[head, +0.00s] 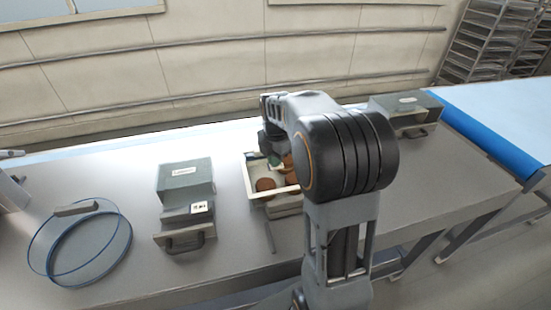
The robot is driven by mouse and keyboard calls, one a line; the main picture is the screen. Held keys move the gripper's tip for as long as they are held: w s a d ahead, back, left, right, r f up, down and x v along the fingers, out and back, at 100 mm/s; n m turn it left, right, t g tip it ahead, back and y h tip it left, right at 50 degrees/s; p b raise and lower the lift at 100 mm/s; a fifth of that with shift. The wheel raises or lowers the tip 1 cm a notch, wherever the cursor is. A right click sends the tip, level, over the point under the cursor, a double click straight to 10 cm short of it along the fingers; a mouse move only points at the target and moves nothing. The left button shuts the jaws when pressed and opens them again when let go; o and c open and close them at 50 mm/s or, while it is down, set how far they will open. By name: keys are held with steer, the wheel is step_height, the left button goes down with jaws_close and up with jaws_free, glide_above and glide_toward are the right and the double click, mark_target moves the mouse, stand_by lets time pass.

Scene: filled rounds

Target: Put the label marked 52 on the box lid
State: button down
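A small white label (200,207) with dark print lies on the low front step of a grey-green box-shaped unit (185,176) left of centre. Its print is too small to read, so I cannot tell if it says 52. The unit has a pale plate on top and a dark handle at its front. A similar unit (424,112) stands at the back right, partly behind my arm. I cannot tell which surface is the box lid. My arm fills the middle, its wrist over the far side of a tray; the fingers of my gripper are too hidden to make out.
The pale tray (249,182) holds several brown and green rounds and is partly covered by my arm. A blue-edged belt (490,132) is at the right. Bare table lies between container and unit.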

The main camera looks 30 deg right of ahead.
steer(key=shift+f, duration=0.35)
stand_by(0.8)
steer(key=shift+r, duration=0.1)
step_height(320, 180, up, 8)
steer(key=p, duration=0.6)
stand_by(0.4)
stand_by(0.5)
